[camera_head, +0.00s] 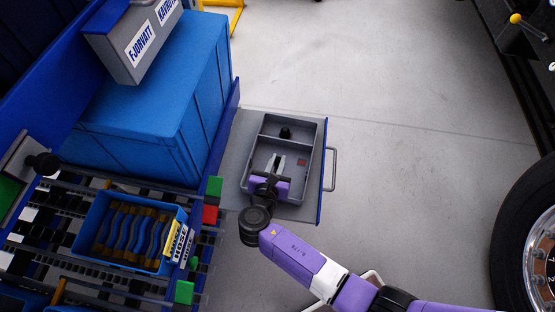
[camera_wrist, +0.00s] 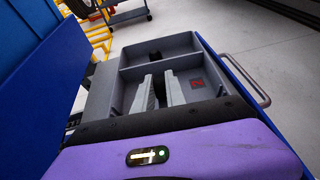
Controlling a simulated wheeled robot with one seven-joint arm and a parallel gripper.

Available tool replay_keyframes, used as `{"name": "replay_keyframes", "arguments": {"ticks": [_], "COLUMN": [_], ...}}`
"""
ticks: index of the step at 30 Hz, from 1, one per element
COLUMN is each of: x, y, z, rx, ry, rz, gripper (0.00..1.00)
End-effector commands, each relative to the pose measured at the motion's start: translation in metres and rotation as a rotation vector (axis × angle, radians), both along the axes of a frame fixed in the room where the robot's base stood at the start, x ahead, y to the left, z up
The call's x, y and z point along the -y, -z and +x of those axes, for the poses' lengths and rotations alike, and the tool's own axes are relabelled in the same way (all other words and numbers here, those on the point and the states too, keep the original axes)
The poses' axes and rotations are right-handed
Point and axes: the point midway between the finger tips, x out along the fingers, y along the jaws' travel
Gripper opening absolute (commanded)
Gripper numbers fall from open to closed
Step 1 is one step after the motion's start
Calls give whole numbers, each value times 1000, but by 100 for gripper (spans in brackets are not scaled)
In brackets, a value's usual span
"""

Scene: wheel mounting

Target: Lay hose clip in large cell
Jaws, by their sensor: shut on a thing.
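The grey tray (camera_head: 245,172) sits in a pulled-out drawer and is split by a divider into a narrow far cell and a large near cell; it also shows in the wrist view (camera_wrist: 120,92). My gripper (camera_head: 276,161) reaches over the large cell, its two pale fingers pointing toward the divider. In the wrist view my gripper (camera_wrist: 158,84) is shut on a small dark thing, the hose clip (camera_wrist: 159,92), largely hidden between the fingers. I cannot tell whether the clip touches the cell floor. A small black part (camera_head: 285,132) lies in the far cell.
A red marked square (camera_head: 302,162) is on the large cell's right side. A drawer handle (camera_head: 332,169) is at the right. A blue cabinet (camera_head: 165,100) stands left, and a blue bin (camera_head: 97,213) with several curved hoses lies lower left. The rest of the large cell looks clear.

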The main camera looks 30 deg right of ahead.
Motion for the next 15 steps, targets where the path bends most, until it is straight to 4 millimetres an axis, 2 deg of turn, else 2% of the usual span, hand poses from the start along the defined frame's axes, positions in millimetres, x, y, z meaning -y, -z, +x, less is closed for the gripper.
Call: {"name": "replay_keyframes", "arguments": {"ticks": [1,6,15], "x": [0,0,0], "y": [8,23,37], "z": [0,0,0], "rx": [-1,-1,1], "ry": [0,0,0], "rz": [-1,-1,-1], "gripper": [0,0,0]}}
